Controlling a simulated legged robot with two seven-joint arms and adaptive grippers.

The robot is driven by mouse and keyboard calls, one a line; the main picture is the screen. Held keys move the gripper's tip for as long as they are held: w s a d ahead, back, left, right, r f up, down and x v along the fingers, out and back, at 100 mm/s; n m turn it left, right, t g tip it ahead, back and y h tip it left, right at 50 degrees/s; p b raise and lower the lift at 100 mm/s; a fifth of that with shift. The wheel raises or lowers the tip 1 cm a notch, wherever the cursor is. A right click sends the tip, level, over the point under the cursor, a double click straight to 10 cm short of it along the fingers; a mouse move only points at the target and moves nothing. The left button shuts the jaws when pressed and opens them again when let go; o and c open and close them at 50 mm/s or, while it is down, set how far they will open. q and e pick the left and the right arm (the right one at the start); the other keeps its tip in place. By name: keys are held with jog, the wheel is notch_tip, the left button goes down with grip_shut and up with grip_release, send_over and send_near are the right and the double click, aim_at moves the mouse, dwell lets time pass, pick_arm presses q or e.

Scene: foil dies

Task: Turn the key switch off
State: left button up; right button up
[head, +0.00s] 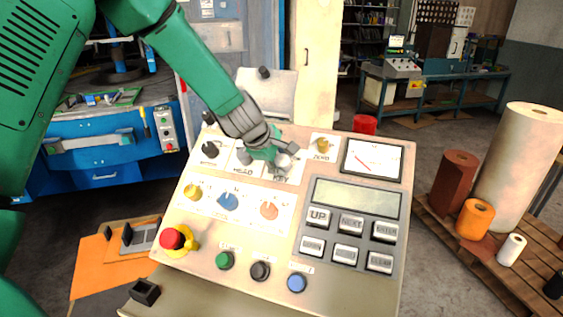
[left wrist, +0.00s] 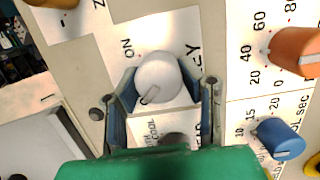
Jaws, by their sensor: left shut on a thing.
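The key switch is a round pale-grey knob with a small raised key tab in the left wrist view (left wrist: 160,73). It sits on the control panel (head: 176,232) by the printed words "ON" and "KEY". In the left wrist view its tab points to the lower left, away from "ON". My left gripper (head: 270,160) reaches down onto the panel's upper part. In the left wrist view its two fingers (left wrist: 162,92) stand on either side of the knob, shut on it. In the head view the gripper partly covers the switch. My right gripper is not in view.
Around the switch are a black knob (head: 210,149), a yellow knob (head: 323,144), blue (head: 228,201) and orange (head: 269,210) knobs, and a meter (head: 373,160). A red emergency button (head: 171,238) is at lower left. A display (head: 356,197) with several buttons is at right.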

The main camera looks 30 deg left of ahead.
pick_arm(q)
jog(key=shift+s+f, duration=0.2)
jog(key=shift+f, duration=0.1)
jog(key=o, duration=0.9)
jog(key=shift+o, duration=1.2)
jog(key=shift+w, duration=0.3)
jog(key=shift+a+r, duration=0.1)
jog(key=shift+s+r, duration=0.15)
jog(key=shift+r, duration=0.1)
jog(key=d+v, duration=0.1)
jog(key=v, duration=1)
jog(key=shift+a, duration=0.45)
